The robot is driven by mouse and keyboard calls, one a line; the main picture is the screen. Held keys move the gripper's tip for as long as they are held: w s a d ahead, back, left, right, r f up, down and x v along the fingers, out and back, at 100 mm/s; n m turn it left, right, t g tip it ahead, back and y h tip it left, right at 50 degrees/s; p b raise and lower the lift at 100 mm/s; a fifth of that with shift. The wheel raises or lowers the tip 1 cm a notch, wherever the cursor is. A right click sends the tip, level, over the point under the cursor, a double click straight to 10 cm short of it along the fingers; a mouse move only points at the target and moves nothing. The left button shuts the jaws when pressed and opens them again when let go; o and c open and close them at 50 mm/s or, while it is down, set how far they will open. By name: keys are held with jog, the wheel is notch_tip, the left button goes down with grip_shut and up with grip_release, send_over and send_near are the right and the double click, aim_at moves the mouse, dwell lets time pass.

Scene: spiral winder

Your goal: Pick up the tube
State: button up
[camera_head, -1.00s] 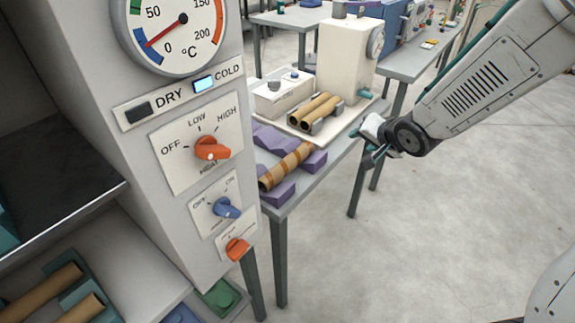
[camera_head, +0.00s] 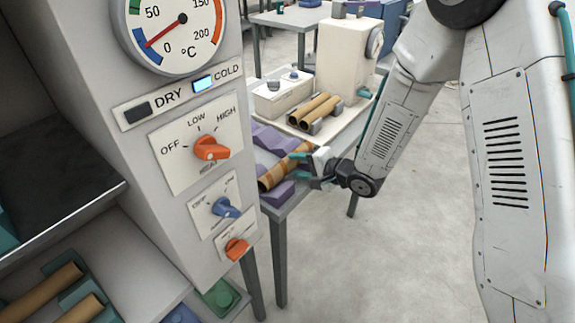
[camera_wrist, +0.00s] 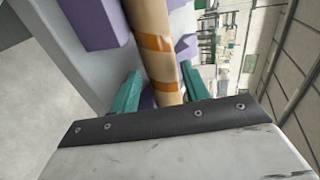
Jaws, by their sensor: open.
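A brown tube (camera_head: 272,178) with orange bands lies in purple cradles (camera_head: 276,194) on a small grey table, right of the oven panel. My gripper (camera_head: 300,168) is at the tube's right side in the head view and hides part of it. In the wrist view the tube (camera_wrist: 155,45) runs down the middle, and its lower end passes between the two teal fingers (camera_wrist: 158,88) of my gripper. The fingers are apart, one on each side, with a gap to the tube on the left. Whether the right finger touches it I cannot tell.
The oven panel (camera_head: 185,100) with dial and knobs stands close on the left. Behind the tube, a white machine (camera_head: 345,60) has two more tubes (camera_head: 314,108) on its base. Tubes also lie on the lower left shelf (camera_head: 120,235). Floor at right is free.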

jog(key=x, duration=0.2)
jog(key=shift+w+a+f, duration=0.15)
jog(key=shift+a+f, duration=0.05)
jog(key=shift+a, duration=0.05)
jog(key=c, duration=0.6)
jog(key=shift+c, duration=0.2)
jog(key=shift+r, duration=0.15)
